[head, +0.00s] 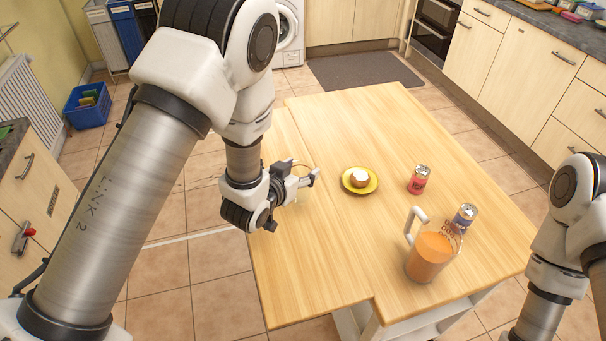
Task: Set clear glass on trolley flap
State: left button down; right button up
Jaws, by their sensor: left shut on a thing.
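My left gripper (301,184) is over the left part of the wooden trolley top, with its fingers pointing right. It is shut on the clear glass (299,167), which shows only as a faint rim and see-through wall at the fingers. The gripper hides much of the glass, and I cannot tell whether its base touches the wood. The trolley flap (283,270) is the left strip of the top, marked off by a seam. My right arm comes in at the right edge, and its gripper is out of view.
On the trolley top (350,115) stand a yellow plate (346,187) with a small round item, a red can (418,180), a blue-and-silver can (464,217) and a jug of orange drink (428,256). The flap's front part is clear.

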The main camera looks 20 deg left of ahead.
aim_at(304, 175)
pick_arm(q)
jog(key=shift+w+r, duration=0.25)
jog(key=shift+w, duration=0.45)
jog(key=shift+w+f+p, duration=0.15)
jog(key=shift+f+p, duration=0.05)
jog(key=shift+p, duration=0.1)
jog(key=f, duration=0.2)
jog(key=f+p, duration=0.1)
jog(key=shift+w+d+f, duration=0.1)
jog(key=shift+w+f, duration=0.25)
jog(key=shift+f, duration=0.05)
jog(key=shift+s, duration=0.2)
jog(key=c, duration=0.6)
grip_release()
jog(key=shift+c, duration=0.2)
jog(key=o, duration=0.4)
jog(key=shift+c, duration=0.2)
jog(key=shift+f, duration=0.1)
pick_arm(e)
jog(key=shift+s+r, duration=0.1)
jog(key=shift+r, duration=0.8)
